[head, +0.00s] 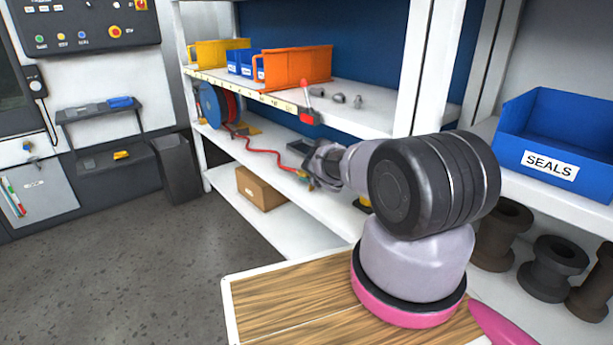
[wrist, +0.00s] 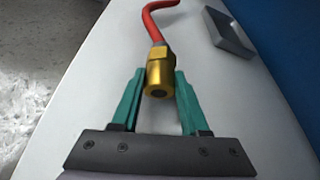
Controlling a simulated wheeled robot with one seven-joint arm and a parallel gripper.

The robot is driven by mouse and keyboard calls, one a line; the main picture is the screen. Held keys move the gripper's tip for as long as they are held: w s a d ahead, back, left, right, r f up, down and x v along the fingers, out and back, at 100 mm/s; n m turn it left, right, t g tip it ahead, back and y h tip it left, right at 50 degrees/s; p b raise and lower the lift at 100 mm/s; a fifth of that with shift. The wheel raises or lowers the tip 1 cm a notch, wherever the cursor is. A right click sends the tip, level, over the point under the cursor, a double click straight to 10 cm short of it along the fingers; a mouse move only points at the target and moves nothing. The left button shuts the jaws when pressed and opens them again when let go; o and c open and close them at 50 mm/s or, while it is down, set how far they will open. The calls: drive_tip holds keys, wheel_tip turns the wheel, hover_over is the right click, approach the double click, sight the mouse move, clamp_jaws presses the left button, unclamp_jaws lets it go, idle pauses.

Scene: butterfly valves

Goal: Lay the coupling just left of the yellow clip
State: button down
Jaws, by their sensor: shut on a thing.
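The brass coupling (wrist: 159,74) is on the end of a red hose (wrist: 153,22). My gripper (wrist: 157,88) is shut on it, with a green finger on each side. In the head view my gripper (head: 318,168) is over the lower shelf, and the red hose (head: 262,152) runs to it from the left. I cannot tell whether the coupling touches the shelf. A small yellow thing (head: 363,201) shows on the lower shelf right of my gripper, partly hidden behind my arm. It may be the yellow clip; its shape is unclear. No yellow clip shows in the wrist view.
A blue hose reel (head: 208,105) stands at the left of the lower shelf (head: 228,158). A grey open tray (wrist: 229,32) lies beyond the coupling, near the blue back wall. The upper shelf (head: 380,104) is above, with bins and a red-tipped clamp (head: 308,116) at its edge.

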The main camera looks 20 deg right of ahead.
drive_tip(key=shift+f, duration=0.25)
drive_tip(key=shift+c, duration=1.7)
unclamp_jaws()
drive_tip(key=v, duration=1)
drive_tip(key=shift+s+r, duration=0.1)
drive_tip(key=shift+s, duration=0.3)
drive_tip(key=shift+a, duration=0.1)
